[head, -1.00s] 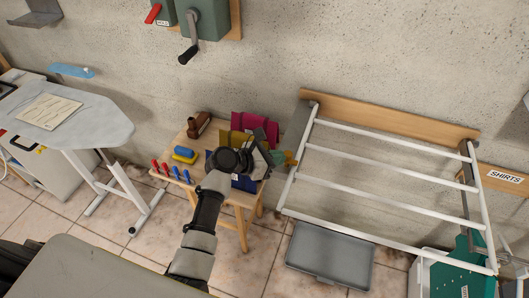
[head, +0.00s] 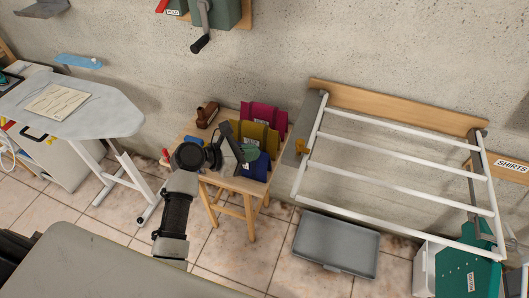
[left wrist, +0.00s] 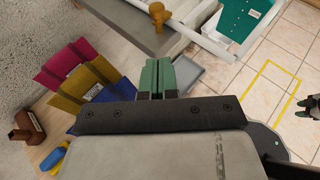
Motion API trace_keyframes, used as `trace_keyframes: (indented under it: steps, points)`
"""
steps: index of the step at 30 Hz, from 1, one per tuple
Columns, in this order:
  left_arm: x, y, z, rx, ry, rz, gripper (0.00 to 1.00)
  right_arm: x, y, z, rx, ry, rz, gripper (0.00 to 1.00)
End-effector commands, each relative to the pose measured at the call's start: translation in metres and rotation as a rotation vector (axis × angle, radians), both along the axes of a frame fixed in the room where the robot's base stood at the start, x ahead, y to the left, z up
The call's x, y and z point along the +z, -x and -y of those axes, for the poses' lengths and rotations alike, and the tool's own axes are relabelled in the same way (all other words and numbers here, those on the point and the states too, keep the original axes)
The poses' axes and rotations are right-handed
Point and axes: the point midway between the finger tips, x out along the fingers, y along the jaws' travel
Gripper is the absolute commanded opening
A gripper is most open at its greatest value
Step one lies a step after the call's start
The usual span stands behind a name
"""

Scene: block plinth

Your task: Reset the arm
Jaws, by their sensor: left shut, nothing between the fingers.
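My left arm comes up from the bottom in the head view. Its gripper (head: 250,152) is over the small wooden table (head: 225,184), in front of the blue and olive folded pieces. In the left wrist view its green fingers (left wrist: 157,78) are together with nothing between them. A dark gripper-like part (left wrist: 304,108) at that view's right edge may be my right gripper; its jaws are unclear. No right gripper shows in the head view.
Magenta (head: 263,115), olive (head: 259,136) and blue (head: 260,167) pieces stand on the table, beside a brown object (head: 207,114). A white rack (head: 400,165) is to the right, above a grey tray (head: 336,245). An ironing board (head: 95,118) is left.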

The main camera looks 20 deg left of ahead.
Motion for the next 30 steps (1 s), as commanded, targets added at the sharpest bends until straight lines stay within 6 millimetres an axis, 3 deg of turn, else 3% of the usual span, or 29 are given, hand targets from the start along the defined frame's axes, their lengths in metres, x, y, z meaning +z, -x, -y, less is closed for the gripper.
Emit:
trace_keyframes:
  steps: [5,12,22,26,29,30]
  points:
    - [0.004,0.007,-0.007,-0.001,0.0,-0.001,0.0,-0.002,0.001,0.0,-0.001,0.0,-0.001,0.43]
    - [0.005,0.008,-0.008,-0.001,0.0,0.0,0.0,-0.003,0.012,-0.018,-0.004,-0.024,-0.014,0.43]
    - [0.0,0.007,-0.008,-0.001,-0.008,-0.002,0.0,-0.003,0.011,-0.016,-0.001,-0.02,-0.014,0.43]
    - [-0.04,0.008,-0.008,-0.006,-0.102,-0.001,0.0,-0.009,0.01,-0.013,0.0,-0.017,-0.013,0.43]
    - [-0.103,0.014,-0.009,-0.037,-0.266,0.007,0.0,-0.016,0.009,-0.011,0.0,-0.014,-0.012,0.43]
    - [-0.133,0.02,-0.01,-0.064,-0.351,0.013,0.0,-0.02,0.009,-0.01,0.0,-0.013,-0.012,0.43]
